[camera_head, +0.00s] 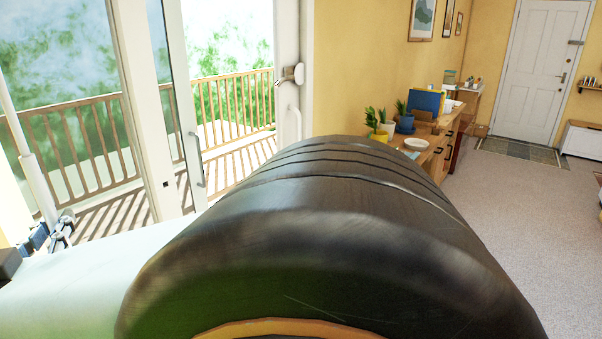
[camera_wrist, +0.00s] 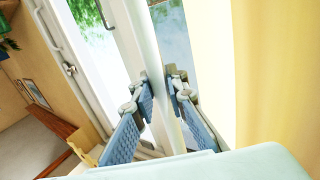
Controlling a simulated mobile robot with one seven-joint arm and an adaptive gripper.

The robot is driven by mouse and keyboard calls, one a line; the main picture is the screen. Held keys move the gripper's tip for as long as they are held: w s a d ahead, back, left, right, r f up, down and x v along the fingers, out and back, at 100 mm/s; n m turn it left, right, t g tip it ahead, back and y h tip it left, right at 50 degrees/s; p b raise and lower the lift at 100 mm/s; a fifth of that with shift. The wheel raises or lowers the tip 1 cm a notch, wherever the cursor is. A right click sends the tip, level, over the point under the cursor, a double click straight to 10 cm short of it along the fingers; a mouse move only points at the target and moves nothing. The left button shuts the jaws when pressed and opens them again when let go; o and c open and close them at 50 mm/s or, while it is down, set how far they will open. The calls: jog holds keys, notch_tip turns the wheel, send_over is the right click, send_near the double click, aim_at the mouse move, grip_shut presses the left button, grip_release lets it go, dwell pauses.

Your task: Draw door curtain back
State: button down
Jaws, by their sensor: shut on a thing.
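A pale yellow curtain (camera_wrist: 258,70) hangs at the right of the wrist view; a pale strip at the left edge of the head view may be the same cloth. A white rod (camera_head: 36,165), thicker at its lower end, slants down at the left of the head view. The rod also shows in the wrist view (camera_wrist: 152,60), running down between my fingers. My gripper (camera_wrist: 159,92), with blue pads, is shut on the rod. In the head view my gripper (camera_head: 52,236) is small at the rod's lower end. The curtain's top is out of view.
The glass door (camera_head: 172,90) stands by a balcony with a wooden railing (camera_head: 235,100). A wooden sideboard (camera_head: 440,155) with plants and a plate stands along the yellow wall. A white door (camera_head: 540,70) is at the far right. Carpet (camera_head: 500,200) is clear on the right.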

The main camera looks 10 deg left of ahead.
jog(key=shift+s+a, duration=0.3)
jog(key=shift+s, duration=0.4)
jog(key=c, duration=1.9)
grip_release()
notch_tip(320, 180, up, 10)
